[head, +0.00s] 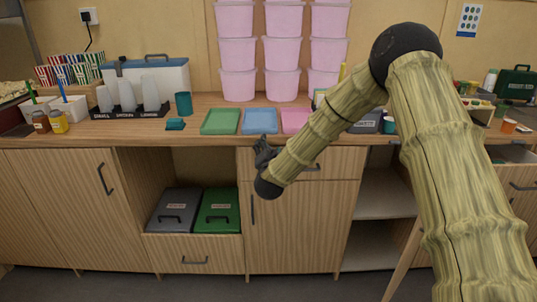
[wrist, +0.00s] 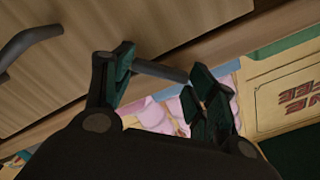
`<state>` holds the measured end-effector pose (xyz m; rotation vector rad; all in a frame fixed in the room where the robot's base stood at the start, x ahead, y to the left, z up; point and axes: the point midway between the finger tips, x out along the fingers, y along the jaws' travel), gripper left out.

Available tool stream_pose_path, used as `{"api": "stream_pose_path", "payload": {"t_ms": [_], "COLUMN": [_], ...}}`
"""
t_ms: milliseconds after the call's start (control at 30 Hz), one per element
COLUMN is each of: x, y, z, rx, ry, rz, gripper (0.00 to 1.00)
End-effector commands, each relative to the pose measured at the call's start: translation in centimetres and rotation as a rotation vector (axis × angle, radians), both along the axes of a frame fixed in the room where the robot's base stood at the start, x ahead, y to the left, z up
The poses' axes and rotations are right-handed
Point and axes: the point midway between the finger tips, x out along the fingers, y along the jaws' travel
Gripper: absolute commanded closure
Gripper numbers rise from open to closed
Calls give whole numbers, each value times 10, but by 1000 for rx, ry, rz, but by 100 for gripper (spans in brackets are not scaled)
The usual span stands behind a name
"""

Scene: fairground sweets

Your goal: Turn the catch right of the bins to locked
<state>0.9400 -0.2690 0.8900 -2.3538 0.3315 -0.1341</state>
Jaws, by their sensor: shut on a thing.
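My gripper (head: 262,148) is at the front edge of the counter, right of and above the bins. In the wrist view its two dark green fingers (wrist: 163,76) stand apart, with a short dark grey bar between them. This bar, which appears to be the catch (wrist: 158,70), is what the gripper is shut on. My gripper hides the catch in the head view, and I cannot tell its setting. The grey-lidded bin (head: 174,209) and green-lidded bin (head: 217,209) sit side by side in the open cabinet bay.
Green (head: 220,121), blue (head: 260,121) and pink (head: 296,120) trays lie on the counter (head: 140,133) above. A drawer handle (head: 312,167) is right of my gripper, and a vertical door handle (head: 252,211) is below it. Stacked pink tubs (head: 281,86) stand behind.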

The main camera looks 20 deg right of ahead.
Motion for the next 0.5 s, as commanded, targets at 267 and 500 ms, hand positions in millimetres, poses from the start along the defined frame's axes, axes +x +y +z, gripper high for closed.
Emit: {"api": "stream_pose_path", "payload": {"t_ms": [267,500], "x": [1,1], "y": [2,5], "z": [-9,-11], "rx": [256,466], "ry": [-73,-134], "rz": [-1,-1], "gripper": [67,67]}}
